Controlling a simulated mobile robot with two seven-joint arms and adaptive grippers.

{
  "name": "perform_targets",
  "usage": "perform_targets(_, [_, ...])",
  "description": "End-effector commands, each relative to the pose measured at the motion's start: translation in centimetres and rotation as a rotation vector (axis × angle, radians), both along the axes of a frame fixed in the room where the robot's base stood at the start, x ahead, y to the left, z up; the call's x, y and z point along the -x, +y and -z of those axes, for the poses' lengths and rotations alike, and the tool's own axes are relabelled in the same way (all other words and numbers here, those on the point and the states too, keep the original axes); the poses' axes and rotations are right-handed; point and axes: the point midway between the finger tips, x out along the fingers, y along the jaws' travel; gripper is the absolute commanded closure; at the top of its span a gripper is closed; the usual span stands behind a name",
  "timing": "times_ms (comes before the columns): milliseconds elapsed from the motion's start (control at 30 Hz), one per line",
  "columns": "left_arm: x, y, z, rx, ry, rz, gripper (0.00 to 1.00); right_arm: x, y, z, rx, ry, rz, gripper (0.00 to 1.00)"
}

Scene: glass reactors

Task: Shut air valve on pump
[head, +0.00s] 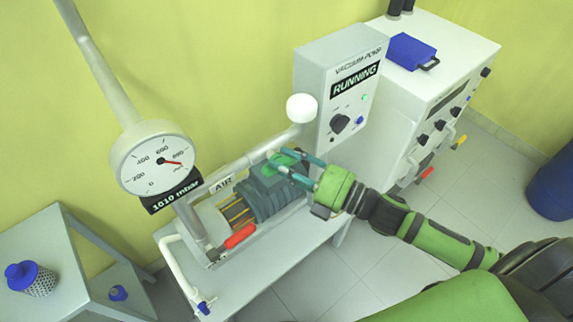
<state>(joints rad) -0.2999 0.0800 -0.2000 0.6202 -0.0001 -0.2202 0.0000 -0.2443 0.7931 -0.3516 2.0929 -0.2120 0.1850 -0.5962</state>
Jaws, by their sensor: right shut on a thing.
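The vacuum pump (268,197) is a dark grey ribbed body on a white bench. An AIR label (222,185) sits on the pipework to its left. A small green handle (279,159) sits at the top of the pump, by the pipe. My right gripper (279,161) reaches in from the right, with its two teal fingers on this green handle and shut on it. The fingers partly hide the handle, so its exact angle is hard to tell. My left gripper is out of view.
A pressure gauge (153,163) reads 1010 mbar. The control box (338,84) shows RUNNING with a green light. A blue-handled tap (204,307) hangs below. A white cabinet (440,60) stands right; floor is clear in front.

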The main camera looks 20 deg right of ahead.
Motion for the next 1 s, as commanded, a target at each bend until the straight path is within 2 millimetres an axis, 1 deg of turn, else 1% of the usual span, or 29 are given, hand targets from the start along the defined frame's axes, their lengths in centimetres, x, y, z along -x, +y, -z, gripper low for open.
perform_targets(100, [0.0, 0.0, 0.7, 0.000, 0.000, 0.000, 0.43, -0.1, -0.1, 0.0, -0.100, 0.028, 0.002, 0.95])
perform_targets(400, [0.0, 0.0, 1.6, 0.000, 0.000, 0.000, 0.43, -0.2, -0.2, 0.0, -0.369, 0.122, 0.001, 0.95])
perform_targets(733, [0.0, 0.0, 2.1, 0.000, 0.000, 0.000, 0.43, -0.2, -0.3, 0.1, -0.664, 0.228, 0.001, 0.95])
perform_targets(1000, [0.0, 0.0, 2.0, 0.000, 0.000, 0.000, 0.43, -0.2, -0.3, 0.2, -0.907, 0.316, 0.001, 0.95])
